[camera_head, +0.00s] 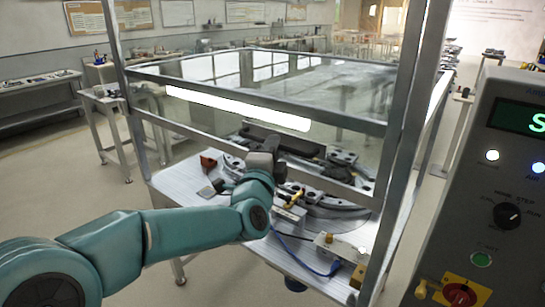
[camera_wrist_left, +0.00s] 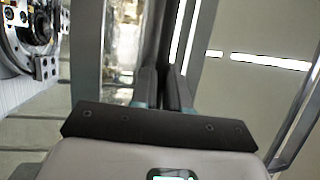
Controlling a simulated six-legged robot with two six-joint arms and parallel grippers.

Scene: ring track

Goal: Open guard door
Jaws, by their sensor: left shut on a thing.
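The guard door is a clear panel in a grey metal frame, and its lower rail (camera_head: 335,186) runs across the front of the guarded machine table. My left gripper (camera_head: 268,150) reaches this rail near its middle and is shut on the guard door. The left wrist view shows the gripper fingers (camera_wrist_left: 166,88) close together on a dark, narrow bar (camera_wrist_left: 167,35). The exact contact is partly hidden by the fingers. My right gripper is not in view.
Guard posts (camera_head: 402,130) stand at the sides. Behind the door, the white table (camera_head: 180,183) carries a ring track (camera_head: 335,205) and small parts. A control panel (camera_head: 490,200) with a knob and buttons stands close at the right.

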